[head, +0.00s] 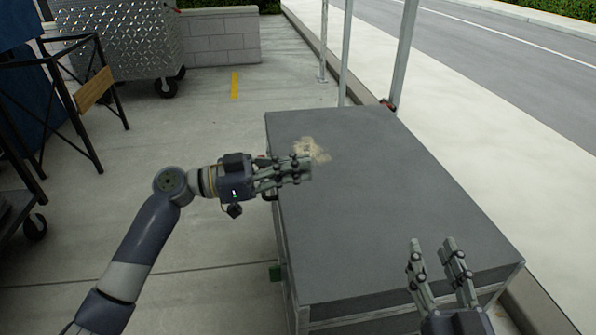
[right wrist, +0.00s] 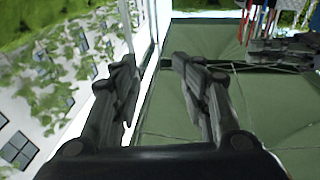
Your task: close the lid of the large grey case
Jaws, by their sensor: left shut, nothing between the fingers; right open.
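The large grey case (head: 390,190) stands on the pavement in the head view. Its flat grey lid lies level across the top, with a pale worn patch near the far left. A seam shows under the lid along the front edge; I cannot tell whether it is fully shut. My left gripper (head: 305,169) is shut and empty, over or against the lid near its left edge. My right gripper (head: 433,243) is open above the near right part of the case. Its spread, empty fingers also show in the right wrist view (right wrist: 153,63).
A metal cart (head: 125,40) on wheels and a dark frame (head: 85,95) stand at the left. Pale poles (head: 403,55) rise behind the case. A kerb and road run along the right. The right wrist view shows a large green surface (right wrist: 260,110).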

